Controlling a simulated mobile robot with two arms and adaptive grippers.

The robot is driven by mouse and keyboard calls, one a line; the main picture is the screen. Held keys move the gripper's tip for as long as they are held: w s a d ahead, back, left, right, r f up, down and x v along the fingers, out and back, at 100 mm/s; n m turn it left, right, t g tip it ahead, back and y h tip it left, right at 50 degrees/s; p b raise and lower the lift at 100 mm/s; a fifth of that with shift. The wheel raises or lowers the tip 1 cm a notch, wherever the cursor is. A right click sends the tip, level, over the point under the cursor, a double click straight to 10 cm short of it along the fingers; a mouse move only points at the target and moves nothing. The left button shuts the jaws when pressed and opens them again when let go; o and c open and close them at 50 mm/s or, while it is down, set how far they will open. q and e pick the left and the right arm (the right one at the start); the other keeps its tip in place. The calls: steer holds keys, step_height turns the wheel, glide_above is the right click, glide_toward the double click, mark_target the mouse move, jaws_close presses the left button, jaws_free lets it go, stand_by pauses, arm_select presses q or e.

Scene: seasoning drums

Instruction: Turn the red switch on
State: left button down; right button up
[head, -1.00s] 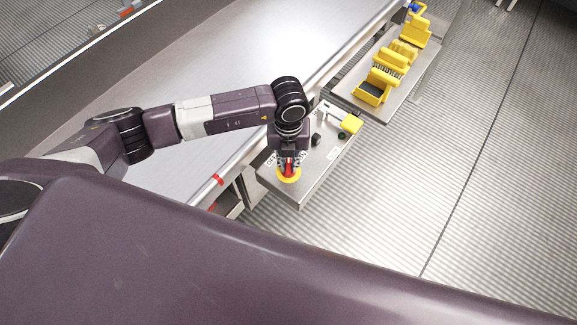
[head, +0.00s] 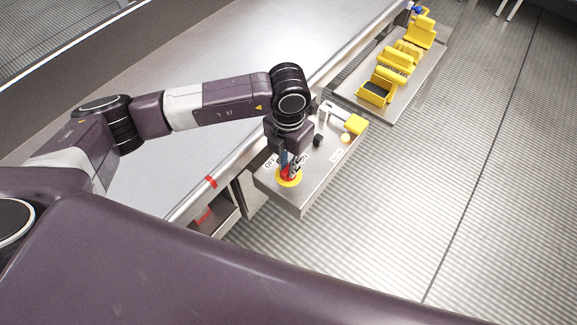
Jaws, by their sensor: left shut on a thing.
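The red switch (head: 287,174) sits on a round yellow base (head: 289,183) on the grey metal control panel (head: 304,199). Labels show on the panel on either side of it; the left one looks like "OFF", the right one is partly hidden. My left gripper (head: 289,170) points down at the switch from above and is shut on it. The fingers cover part of the switch, so its exact angle is hard to tell. My right gripper is not in view.
A black knob (head: 318,140), a pale button (head: 345,138) and a yellow box (head: 355,124) are on the same panel. A long metal table (head: 240,60) lies left of it. Yellow parts (head: 376,92) stand on a metal shelf behind. Open floor (head: 400,200) lies right.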

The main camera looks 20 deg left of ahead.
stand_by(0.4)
arm_select(q)
steer(key=c, duration=1.9)
jaws_free()
steer(key=shift+c, duration=0.2)
step_height(320, 180, up, 12)
